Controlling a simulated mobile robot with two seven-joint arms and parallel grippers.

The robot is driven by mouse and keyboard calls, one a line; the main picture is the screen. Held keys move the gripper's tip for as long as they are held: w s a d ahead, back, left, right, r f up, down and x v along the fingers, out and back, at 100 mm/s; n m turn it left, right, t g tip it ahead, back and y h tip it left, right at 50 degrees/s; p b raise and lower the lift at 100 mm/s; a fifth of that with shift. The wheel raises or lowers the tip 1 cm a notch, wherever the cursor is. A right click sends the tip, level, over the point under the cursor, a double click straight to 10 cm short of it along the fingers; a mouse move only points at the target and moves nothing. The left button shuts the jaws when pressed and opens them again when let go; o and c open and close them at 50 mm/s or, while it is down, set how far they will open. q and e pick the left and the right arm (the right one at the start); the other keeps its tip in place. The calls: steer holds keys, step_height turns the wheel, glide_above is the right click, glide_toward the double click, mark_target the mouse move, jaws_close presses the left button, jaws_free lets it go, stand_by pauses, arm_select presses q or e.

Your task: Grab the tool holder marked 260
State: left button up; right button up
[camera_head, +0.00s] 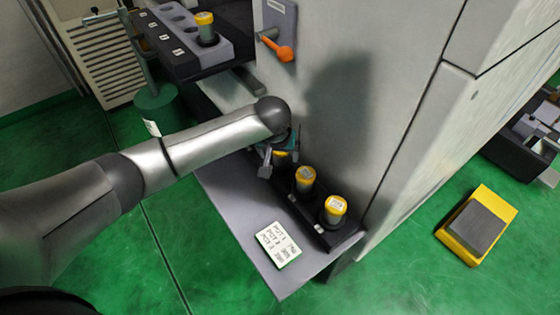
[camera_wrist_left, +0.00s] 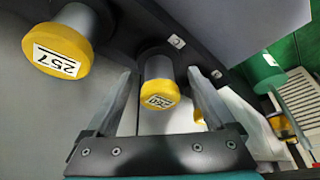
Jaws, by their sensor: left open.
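The tool holder marked 260 (camera_wrist_left: 160,92) has a yellow cap and a dark grey body. In the left wrist view it sits between the two fingers of my left gripper (camera_wrist_left: 168,100), with a gap to each finger. My left gripper is open and holds nothing. A second yellow-capped holder, marked 257 (camera_wrist_left: 62,50), stands to the left of the fingers. In the head view my left gripper (camera_head: 279,155) is over the dark rack, and my arm mostly hides the holder there. My right gripper is not in view.
Two yellow-capped holders (camera_head: 305,180) (camera_head: 334,209) stand in the dark rack (camera_head: 345,238) against the grey machine wall (camera_head: 385,60). A label card (camera_head: 278,245) lies on the grey shelf (camera_head: 235,200). Another rack (camera_head: 172,35) with one holder (camera_head: 206,28) is behind. An orange handle (camera_head: 280,48) juts from the machine.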

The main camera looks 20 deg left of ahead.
arm_select(q)
steer(key=shift+w+f, duration=0.3)
steer(key=shift+f, duration=0.25)
jaws_close()
stand_by(0.4)
